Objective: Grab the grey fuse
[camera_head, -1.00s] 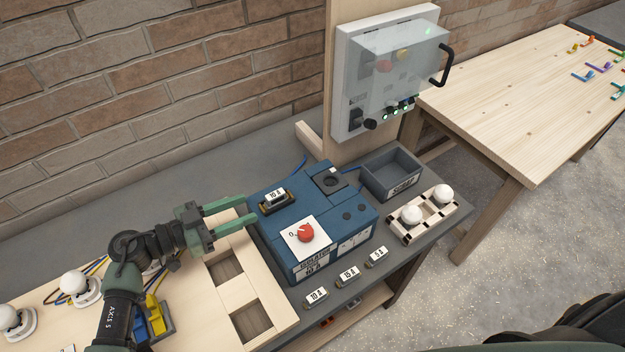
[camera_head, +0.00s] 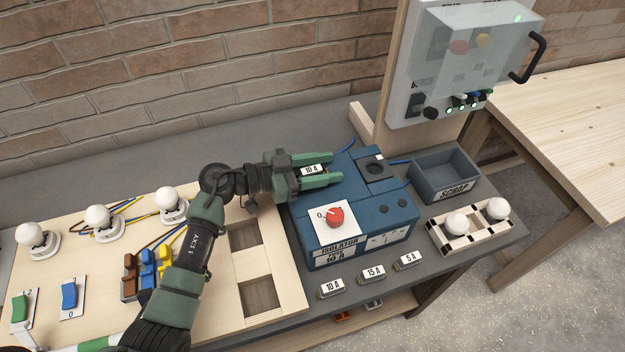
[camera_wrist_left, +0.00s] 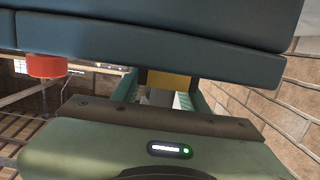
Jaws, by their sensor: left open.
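A fuse labelled 10 A (camera_head: 311,170) sits on top of the blue isolator box (camera_head: 372,200). My left gripper (camera_head: 332,168) is open, its two green fingers on either side of that fuse. I cannot tell whether they touch it. In the left wrist view, a yellowish block (camera_wrist_left: 168,82), probably part of the fuse, shows between the fingers below the blue casing. Three loose fuses lie on the grey bench in front of the box, labelled 10 A (camera_head: 332,287), 15 A (camera_head: 373,273) and 5 A (camera_head: 408,260). I cannot tell which fuse is meant as grey.
A red knob (camera_head: 335,217) stands up on the box near the lower finger. A grey scrap bin (camera_head: 470,177) and a holder with white bulbs (camera_head: 442,238) are to the right. The wooden board (camera_head: 215,305) with bulbs and switches is left. A panel (camera_head: 392,100) rises behind.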

